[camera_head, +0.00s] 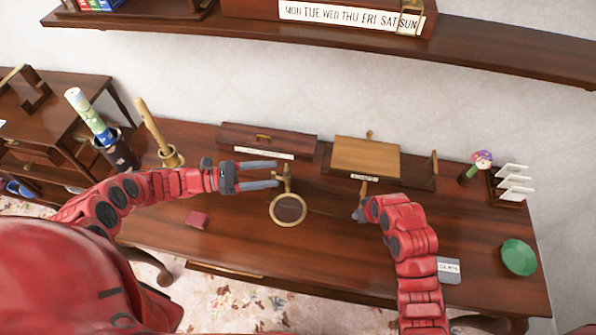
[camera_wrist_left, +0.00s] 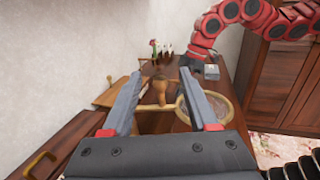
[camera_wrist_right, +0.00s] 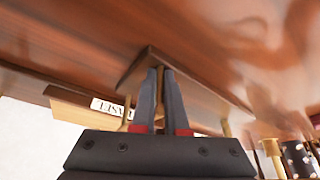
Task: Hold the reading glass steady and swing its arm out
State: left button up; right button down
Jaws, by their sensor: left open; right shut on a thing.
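The reading glass has a round brass-rimmed lens (camera_head: 289,208) held low over the desk, with a brass upright (camera_head: 287,180) behind it. It also shows in the left wrist view, lens (camera_wrist_left: 207,107) at right and a brass arm (camera_wrist_left: 155,107) running leftward. My left gripper (camera_head: 277,174) is open, its fingers reaching to the upright; contact cannot be told. My right gripper (camera_head: 360,206) is shut on a slim brown post (camera_head: 363,187). In the right wrist view the post (camera_wrist_right: 160,92) stands at a dark wooden slab (camera_wrist_right: 190,82), which seems to be the glass's base.
A wooden board (camera_head: 366,157) with a label stands behind my right gripper. A long wooden box (camera_head: 268,141) lies at the back. A brass mortar (camera_head: 171,157), red booklet (camera_head: 197,219), grey labelled item (camera_head: 449,270) and green dish (camera_head: 518,257) are around. The front middle is clear.

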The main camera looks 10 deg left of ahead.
aim_at(287, 188)
pick_arm(q)
notch_tip(287, 188, down, 2)
jog(key=s+a+f+n+t+y, duration=0.1)
jog(key=s+a+t, duration=0.1)
jog(key=a, duration=0.1)
jog(key=x, duration=1.1)
jog(key=shift+w+d+n, duration=0.25)
jog(key=shift+d+n, duration=0.05)
jog(key=shift+d, duration=0.05)
grip_shut()
dwell(0.6)
